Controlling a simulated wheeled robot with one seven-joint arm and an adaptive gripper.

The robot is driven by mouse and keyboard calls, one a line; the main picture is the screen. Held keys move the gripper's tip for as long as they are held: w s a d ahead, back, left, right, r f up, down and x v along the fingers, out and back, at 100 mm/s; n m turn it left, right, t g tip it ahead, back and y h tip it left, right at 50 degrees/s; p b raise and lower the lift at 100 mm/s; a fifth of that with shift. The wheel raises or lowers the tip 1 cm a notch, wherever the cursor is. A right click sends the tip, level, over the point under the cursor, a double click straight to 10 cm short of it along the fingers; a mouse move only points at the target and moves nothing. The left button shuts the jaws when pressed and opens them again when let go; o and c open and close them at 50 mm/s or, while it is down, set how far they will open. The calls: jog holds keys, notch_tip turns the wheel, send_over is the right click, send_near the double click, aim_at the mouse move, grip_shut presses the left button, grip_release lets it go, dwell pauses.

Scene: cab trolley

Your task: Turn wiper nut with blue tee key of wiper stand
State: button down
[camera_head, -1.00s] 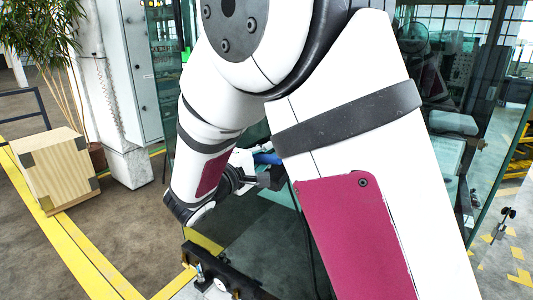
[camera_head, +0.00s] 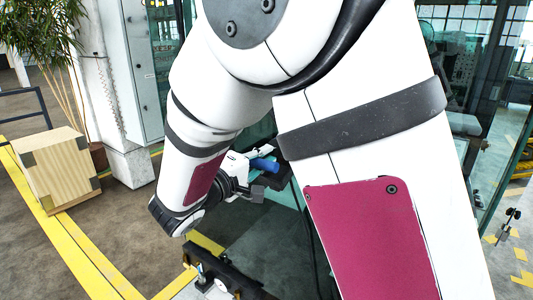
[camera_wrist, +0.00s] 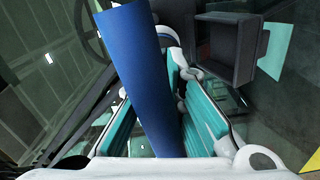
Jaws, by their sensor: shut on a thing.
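The blue tee key (camera_wrist: 148,70) runs as a thick blue bar from the top to the lower middle of the wrist view, between the teal finger pads of my gripper (camera_wrist: 172,90). My gripper is shut on it. In the head view, the blue piece (camera_head: 264,164) shows at my gripper, just left of my large arm link. The key's far end is not clear. I cannot make out the wiper nut, or tell whether the key touches it.
A black rail (camera_head: 222,278) lies below my wrist in the head view. A wooden crate (camera_head: 55,170) and a grey cabinet (camera_head: 130,70) stand at left. Glass panels are behind my arm.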

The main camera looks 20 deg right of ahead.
aim_at(259, 163)
jog(key=shift+p+v, duration=0.4)
jog(key=shift+v, duration=1.95)
